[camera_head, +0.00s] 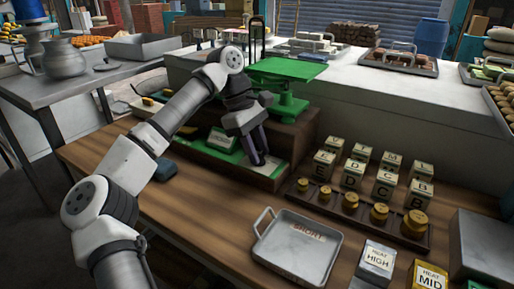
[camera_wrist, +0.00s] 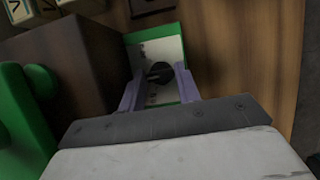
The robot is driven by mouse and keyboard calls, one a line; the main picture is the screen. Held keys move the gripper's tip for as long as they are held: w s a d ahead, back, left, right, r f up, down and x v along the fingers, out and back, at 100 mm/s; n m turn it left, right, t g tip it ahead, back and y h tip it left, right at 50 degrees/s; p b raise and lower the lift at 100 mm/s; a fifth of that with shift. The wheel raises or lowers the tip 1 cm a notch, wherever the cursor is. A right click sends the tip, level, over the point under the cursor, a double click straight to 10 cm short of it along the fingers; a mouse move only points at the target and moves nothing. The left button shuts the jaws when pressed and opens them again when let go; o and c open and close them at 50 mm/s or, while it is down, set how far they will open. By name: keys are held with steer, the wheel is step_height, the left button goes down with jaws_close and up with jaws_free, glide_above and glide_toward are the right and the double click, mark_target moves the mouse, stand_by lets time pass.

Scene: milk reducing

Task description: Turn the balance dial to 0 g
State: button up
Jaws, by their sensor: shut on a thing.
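The green balance (camera_head: 288,72) with its flat pan stands on a dark wooden block behind my gripper. My gripper (camera_head: 262,160) points down at the front of the balance. In the wrist view, a black dial (camera_wrist: 160,72) sits on a pale face with a green frame (camera_wrist: 168,34). The two purple-grey fingers of my gripper (camera_wrist: 159,84) are at either side of the dial, shut on it. In the head view the fingers and hand hide the dial. The scale marks are too small to read.
A grey metal tray labelled SHORT (camera_head: 298,252) lies in front on the wooden table. Brass weights (camera_head: 350,201) sit in a rack with lettered blocks (camera_head: 388,180) behind. HEAT HIGH (camera_head: 376,262) and HEAT MID (camera_head: 428,277) cards stand at front right. The table's front left is clear.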

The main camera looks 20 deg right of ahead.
steer(key=shift+n, duration=0.3)
steer(key=n+t+b, duration=0.1)
steer(key=n, duration=0.1)
steer(key=n+t+h+b, duration=0.1)
steer(key=n, duration=0.2)
steer(key=shift+s+a+f+n, duration=0.1)
steer(key=shift+s+a+n, duration=0.05)
steer(key=shift+n, duration=0.15)
steer(key=n+t+b, duration=0.1)
steer(key=n, duration=0.1)
steer(key=n+t+b, duration=0.1)
steer(key=n+b, duration=0.1)
steer(key=n, duration=0.1)
steer(key=shift+s+h, duration=0.1)
steer(key=shift+h, duration=0.3)
steer(key=shift+n, duration=0.4)
steer(key=o, duration=0.7)
steer(key=v, duration=1.4)
steer(key=shift+s, duration=0.1)
